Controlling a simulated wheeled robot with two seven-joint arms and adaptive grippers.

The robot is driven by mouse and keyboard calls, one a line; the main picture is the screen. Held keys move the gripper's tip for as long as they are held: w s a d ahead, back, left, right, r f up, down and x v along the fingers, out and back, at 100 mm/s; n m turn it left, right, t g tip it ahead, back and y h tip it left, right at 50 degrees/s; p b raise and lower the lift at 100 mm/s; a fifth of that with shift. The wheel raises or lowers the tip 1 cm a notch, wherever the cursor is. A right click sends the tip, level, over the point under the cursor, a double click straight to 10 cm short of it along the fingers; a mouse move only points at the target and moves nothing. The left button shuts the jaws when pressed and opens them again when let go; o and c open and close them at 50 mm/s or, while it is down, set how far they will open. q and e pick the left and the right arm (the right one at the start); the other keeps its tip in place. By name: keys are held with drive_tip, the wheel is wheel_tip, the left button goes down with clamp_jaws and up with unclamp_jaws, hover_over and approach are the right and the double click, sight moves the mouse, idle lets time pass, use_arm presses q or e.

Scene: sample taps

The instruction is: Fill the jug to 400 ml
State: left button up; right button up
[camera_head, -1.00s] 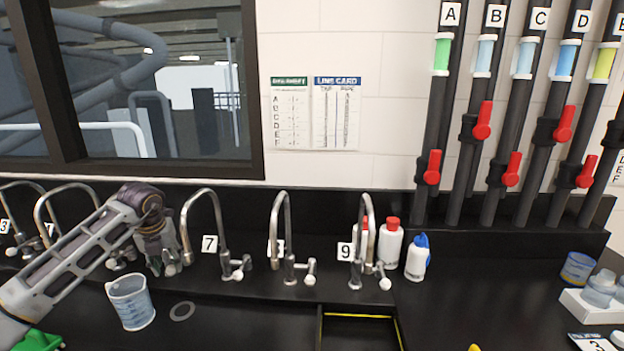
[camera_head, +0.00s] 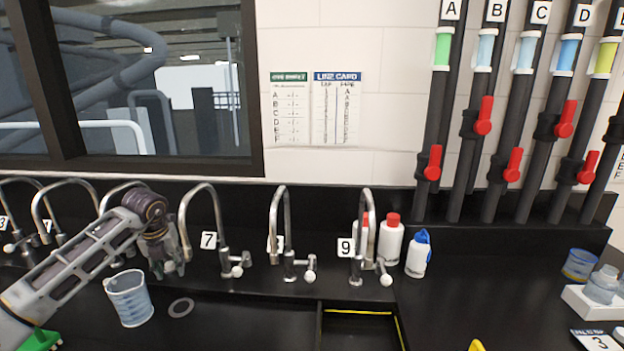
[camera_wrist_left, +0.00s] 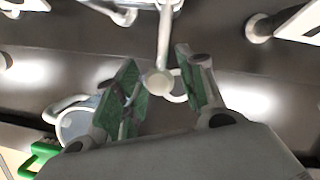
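The jug (camera_head: 130,298), clear bluish plastic with markings, stands upright on the black counter below the taps; I cannot read its level. In the left wrist view a part of it (camera_wrist_left: 75,125) shows behind the left finger. My left gripper (camera_head: 168,266) is behind and right of the jug, at a tap whose label my arm hides. In the left wrist view my left gripper (camera_wrist_left: 160,86) is open, with the round end of a tap handle (camera_wrist_left: 158,82) between its green pads. Gaps show on both sides. My right gripper is not in view.
Tap 7 (camera_head: 207,214) and tap 9 (camera_head: 366,235) stand to the right. A dark ring (camera_head: 181,308) lies right of the jug. A green object (camera_head: 42,341) is at lower left. White bottles (camera_head: 390,241) stand beside tap 9. Pipes with red valve handles (camera_head: 433,163) rise at right.

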use_arm(q)
drive_tip(key=shift+w+d+p, duration=0.25)
drive_tip(key=shift+d, duration=0.8)
drive_tip(key=shift+w+d+p, duration=0.25)
drive_tip(key=shift+d, duration=0.8)
drive_tip(key=shift+a, duration=0.2)
idle(2.6)
drive_tip(key=shift+s+a, duration=0.25)
drive_tip(key=shift+a, duration=0.45)
drive_tip(key=shift+s+a, duration=0.25)
drive_tip(key=shift+a, duration=0.4)
idle(0.5)
drive_tip(key=shift+s+a, duration=0.15)
drive_tip(key=shift+a, duration=0.7)
drive_tip(key=shift+d+r, duration=0.1)
drive_tip(key=shift+d, duration=0.2)
